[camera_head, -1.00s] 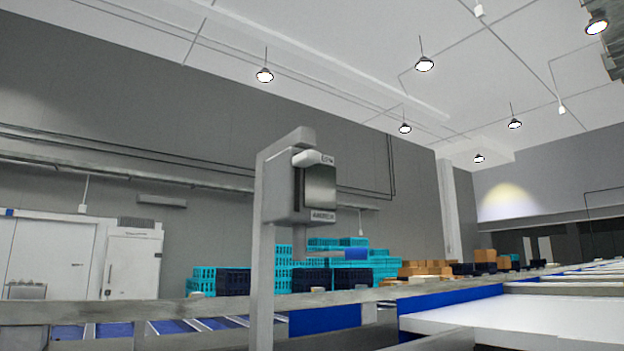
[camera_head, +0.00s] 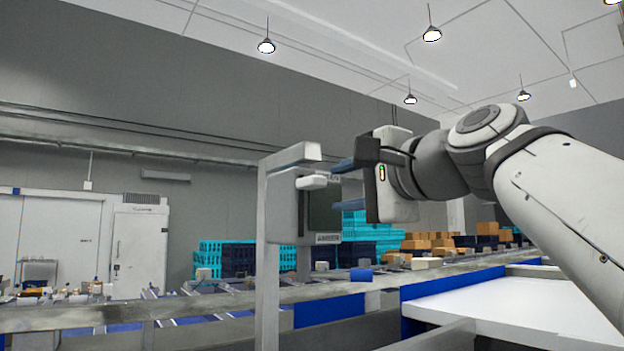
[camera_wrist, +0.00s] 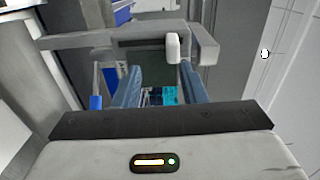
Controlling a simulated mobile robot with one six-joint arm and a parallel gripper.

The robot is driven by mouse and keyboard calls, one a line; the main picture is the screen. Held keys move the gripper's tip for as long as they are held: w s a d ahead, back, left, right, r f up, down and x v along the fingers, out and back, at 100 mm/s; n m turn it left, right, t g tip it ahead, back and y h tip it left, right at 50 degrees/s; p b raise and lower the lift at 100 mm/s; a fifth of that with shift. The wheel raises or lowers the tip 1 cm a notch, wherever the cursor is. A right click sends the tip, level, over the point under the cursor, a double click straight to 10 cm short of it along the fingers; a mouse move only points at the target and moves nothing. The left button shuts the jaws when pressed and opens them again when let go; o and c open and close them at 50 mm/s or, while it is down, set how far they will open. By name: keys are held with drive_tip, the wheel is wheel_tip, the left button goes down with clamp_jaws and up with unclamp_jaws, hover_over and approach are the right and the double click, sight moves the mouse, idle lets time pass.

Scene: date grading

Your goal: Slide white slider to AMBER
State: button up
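The white slider (camera_head: 312,182) sits near the top of a grey box-shaped housing (camera_head: 280,215) on a post. A small label plate (camera_head: 328,238) is at the bottom of its dark panel; its lettering is too small to read surely. My gripper (camera_head: 335,187) is open at the right of the slider, its blue fingers pointing at the housing. In the wrist view, the slider (camera_wrist: 173,48) shows just beyond the fingertips of my gripper (camera_wrist: 160,66), nearer the right finger. Nothing is held, and I see no clear contact.
A grey bracket arm (camera_head: 292,156) juts out above the slider, close to my upper finger. Conveyor rails (camera_head: 180,308) run below. A white table surface (camera_head: 520,305) is at lower right. Turquoise crates (camera_head: 215,255) stand behind.

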sight(320, 181)
drive_tip(key=shift+w+a+r, duration=0.1)
drive_tip(key=shift+a+r, duration=0.1)
drive_tip(key=shift+r, duration=0.25)
drive_tip(key=shift+w+a+r, duration=0.1)
drive_tip(key=shift+a+r, duration=0.05)
drive_tip(key=shift+r, duration=0.3)
drive_tip(key=p+x, duration=0.2)
drive_tip(key=x, duration=0.5)
drive_tip(key=shift+p, duration=0.35)
drive_tip(key=shift+s, duration=0.1)
drive_tip(key=shift+c, duration=0.2)
clamp_jaws()
